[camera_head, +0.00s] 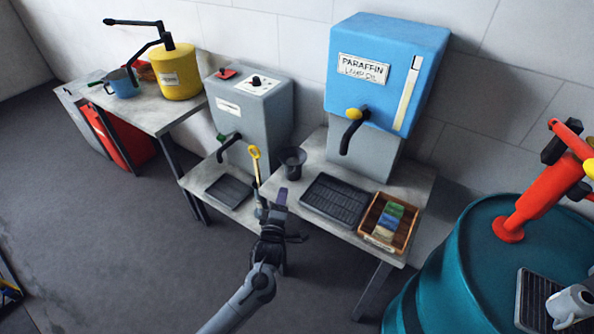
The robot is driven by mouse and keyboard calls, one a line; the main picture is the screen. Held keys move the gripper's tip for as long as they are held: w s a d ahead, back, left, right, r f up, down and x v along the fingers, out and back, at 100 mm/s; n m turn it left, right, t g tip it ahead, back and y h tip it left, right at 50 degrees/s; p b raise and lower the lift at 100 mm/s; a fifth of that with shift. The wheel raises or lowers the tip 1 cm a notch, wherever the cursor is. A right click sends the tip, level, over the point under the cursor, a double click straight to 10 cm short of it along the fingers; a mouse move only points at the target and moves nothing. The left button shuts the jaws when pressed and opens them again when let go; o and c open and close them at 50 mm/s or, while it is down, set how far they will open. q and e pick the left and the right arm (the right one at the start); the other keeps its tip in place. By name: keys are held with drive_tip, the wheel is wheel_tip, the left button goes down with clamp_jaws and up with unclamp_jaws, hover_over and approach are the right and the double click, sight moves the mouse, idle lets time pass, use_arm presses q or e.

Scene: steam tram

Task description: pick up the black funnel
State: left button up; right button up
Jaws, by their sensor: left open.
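A dark, cup-shaped object that looks like the black funnel (292,161) stands on the grey bench between the two dispensers. Its wide mouth faces up; its lower end is hard to make out. My left gripper (271,198) is at the front edge of the bench, in front of the funnel and slightly to its left in the picture. It is open, and I see no contact with the funnel. My right gripper is out of view.
A yellow-handled tool (256,163) stands close to the gripper's left side. A black drip tray (338,200) and a wooden box (388,222) lie to the right. The blue paraffin dispenser (380,75) and grey dispenser (252,115) stand behind. A teal drum (465,265) is at right.

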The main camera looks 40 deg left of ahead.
use_arm(q)
drive_tip(key=shift+r+b+x, duration=0.15)
drive_tip(key=shift+b+x, duration=0.15)
drive_tip(key=shift+x, duration=1.6)
drive_tip(key=shift+r+b+x, duration=0.15)
drive_tip(key=shift+b+x, duration=0.2)
drive_tip(key=shift+x, duration=1.55)
drive_tip(key=shift+r+b+x, duration=0.15)
drive_tip(key=shift+b+x, duration=0.15)
drive_tip(key=shift+x, duration=1.55)
drive_tip(key=shift+d, duration=0.1)
clamp_jaws()
